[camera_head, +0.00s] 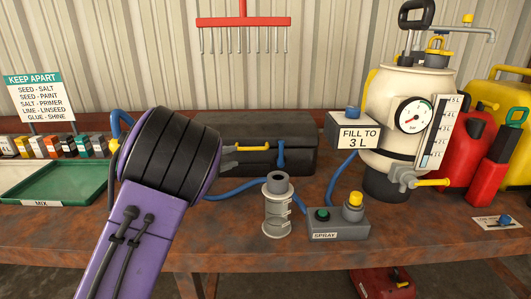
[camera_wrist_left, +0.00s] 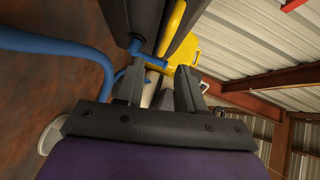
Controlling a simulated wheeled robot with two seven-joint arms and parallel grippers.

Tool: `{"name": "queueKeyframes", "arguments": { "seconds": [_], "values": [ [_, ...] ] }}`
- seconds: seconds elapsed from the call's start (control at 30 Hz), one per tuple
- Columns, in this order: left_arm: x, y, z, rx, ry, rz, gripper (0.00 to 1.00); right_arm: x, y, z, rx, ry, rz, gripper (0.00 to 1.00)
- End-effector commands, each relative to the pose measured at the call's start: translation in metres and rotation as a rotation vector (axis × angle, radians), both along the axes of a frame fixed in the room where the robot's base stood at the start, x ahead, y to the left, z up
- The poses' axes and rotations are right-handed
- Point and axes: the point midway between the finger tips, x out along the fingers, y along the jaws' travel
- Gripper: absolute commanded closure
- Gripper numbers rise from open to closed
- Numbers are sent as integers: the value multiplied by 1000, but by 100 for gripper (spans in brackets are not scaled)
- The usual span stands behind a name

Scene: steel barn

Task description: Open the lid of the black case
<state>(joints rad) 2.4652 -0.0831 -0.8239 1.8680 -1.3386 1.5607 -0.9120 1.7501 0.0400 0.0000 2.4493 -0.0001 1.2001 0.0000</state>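The black case (camera_head: 300,158) lies on the workbench near the wall, with its lid (camera_head: 270,132) down in the head view. A blue latch or strap (camera_head: 281,155) shows on its front. My left gripper (camera_head: 240,155) reaches from the left to the case's front left. Its fingers are apart, and I see nothing clearly held between them. The left wrist view shows both fingers (camera_wrist_left: 158,90) spread, with dark case-like surfaces (camera_wrist_left: 130,15) and a blue piece (camera_wrist_left: 138,48) just beyond. My arm hides the case's left end. My right gripper is not in view.
A grey cylinder (camera_head: 277,212) and a spray box (camera_head: 338,222) stand in front of the case. A blue hose (camera_head: 235,191) runs beneath my gripper. A white tank (camera_head: 395,105) stands right, a green tray (camera_head: 60,183) left. A red rake-like rack (camera_head: 243,22) hangs above.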

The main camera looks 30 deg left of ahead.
Motion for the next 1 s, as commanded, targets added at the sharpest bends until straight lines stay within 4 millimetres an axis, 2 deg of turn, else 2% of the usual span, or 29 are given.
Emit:
{"name": "queueKeyframes", "arguments": {
  "seconds": [0.03,0.17,0.4,0.6,0.93,0.97,1.0],
  "values": [
    [0,1,0,18,-4,-7,62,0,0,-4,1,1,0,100],
    [12,-2,2,31,-5,-14,62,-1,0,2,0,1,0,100],
    [64,-15,-4,29,-4,-14,62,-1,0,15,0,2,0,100],
    [94,-22,-11,25,-4,-11,62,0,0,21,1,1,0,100],
    [101,-24,-13,24,-5,-10,62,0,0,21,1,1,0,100],
    [101,-25,-13,24,-5,-10,68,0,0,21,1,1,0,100],
    [101,-24,-13,24,-5,-10,81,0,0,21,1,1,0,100]
  ]
}}
